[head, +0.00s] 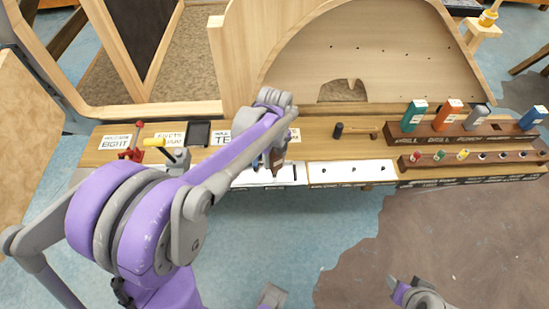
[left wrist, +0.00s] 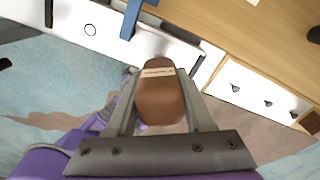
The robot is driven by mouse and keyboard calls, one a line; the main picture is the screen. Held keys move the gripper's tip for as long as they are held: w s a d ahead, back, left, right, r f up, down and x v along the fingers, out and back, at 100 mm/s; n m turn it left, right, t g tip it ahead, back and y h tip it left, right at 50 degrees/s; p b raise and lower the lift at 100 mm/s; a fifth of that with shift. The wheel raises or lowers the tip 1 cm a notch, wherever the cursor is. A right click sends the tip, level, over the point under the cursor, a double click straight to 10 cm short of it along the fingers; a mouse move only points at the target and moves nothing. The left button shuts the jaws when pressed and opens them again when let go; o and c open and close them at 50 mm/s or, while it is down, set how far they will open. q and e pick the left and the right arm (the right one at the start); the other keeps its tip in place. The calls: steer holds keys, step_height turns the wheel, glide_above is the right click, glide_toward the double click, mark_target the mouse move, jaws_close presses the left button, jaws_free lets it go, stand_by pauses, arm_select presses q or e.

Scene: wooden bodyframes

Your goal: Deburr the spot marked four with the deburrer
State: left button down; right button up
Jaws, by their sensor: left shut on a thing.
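My left gripper (head: 276,166) is shut on a brown-handled tool (left wrist: 158,100) with a pale label band; I take it to be the deburrer. The tool (head: 278,160) is held over the front edge of the workbench, by a white strip (head: 255,177). Its working tip is hidden. A second white strip (head: 350,173) with several dark spots lies just to the right, and it also shows in the left wrist view (left wrist: 255,93). I cannot read which spot is marked four. My right gripper (head: 408,290) is at the bottom right, away from the bench, its jaws unclear.
A wooden rack (head: 445,137) at right holds several coloured tools and has an empty square slot. Small bits stand in a lower rack (head: 470,162). Wooden frames (head: 375,60) rise behind the bench.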

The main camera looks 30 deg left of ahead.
arm_select(q)
steer(key=shift+f+b, duration=0.3)
steer(key=shift+f, duration=0.1)
stand_by(0.4)
steer(key=n, duration=0.6)
steer(key=m, duration=0.4)
steer(key=shift+s+m, duration=0.1)
steer(key=shift+m, duration=0.2)
steer(key=m, duration=0.5)
steer(key=shift+f, duration=0.1)
steer(key=shift+p, duration=0.4)
steer(key=shift+r+p, duration=1.05)
steer(key=shift+r, duration=0.7)
